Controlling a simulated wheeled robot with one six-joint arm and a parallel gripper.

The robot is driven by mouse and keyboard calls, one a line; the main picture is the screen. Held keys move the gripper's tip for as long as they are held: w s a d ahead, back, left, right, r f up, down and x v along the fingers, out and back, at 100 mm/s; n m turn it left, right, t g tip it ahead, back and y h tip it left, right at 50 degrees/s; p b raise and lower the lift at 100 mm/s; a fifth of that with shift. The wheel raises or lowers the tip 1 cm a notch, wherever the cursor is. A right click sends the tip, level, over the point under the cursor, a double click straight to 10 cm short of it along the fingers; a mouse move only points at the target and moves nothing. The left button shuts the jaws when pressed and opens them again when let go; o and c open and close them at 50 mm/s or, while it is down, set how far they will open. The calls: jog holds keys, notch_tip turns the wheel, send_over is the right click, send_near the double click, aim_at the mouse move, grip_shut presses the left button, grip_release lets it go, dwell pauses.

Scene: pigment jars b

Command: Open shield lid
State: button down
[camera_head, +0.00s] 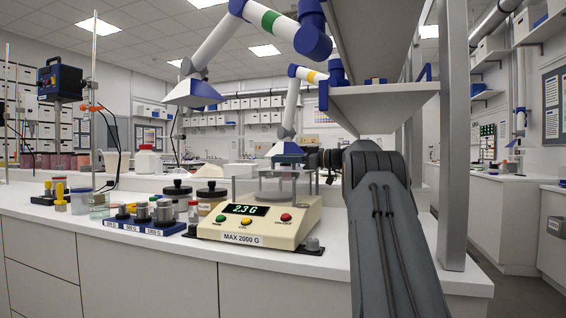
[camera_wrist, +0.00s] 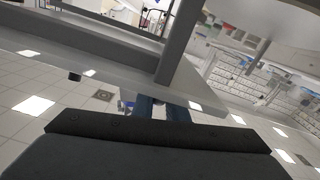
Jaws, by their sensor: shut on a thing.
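The lid is hard to make out at the shield's top edge. My gripper (camera_head: 287,158) reaches in from the right at the height of the shield's top. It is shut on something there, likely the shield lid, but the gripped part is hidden. In the wrist view, the blue fingers of my gripper (camera_wrist: 151,106) show only partly above its dark body.
Dark-lidded jars (camera_head: 210,196) and a blue weight rack (camera_head: 143,222) stand left of the balance. A shelf (camera_head: 385,100) and grey post (camera_head: 453,140) stand close to my arm on the right. An extraction arm's hood (camera_head: 193,94) hangs above.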

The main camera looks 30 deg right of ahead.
jog(key=shift+w+a, duration=0.2)
jog(key=c, duration=1.8)
grip_release()
jog(key=shift+w+a, duration=0.1)
jog(key=shift+a, duration=0.1)
jog(key=shift+s+d, duration=0.4)
jog(key=shift+d, duration=0.2)
jog(key=shift+v, duration=3.55)
jog(key=shift+a, duration=0.1)
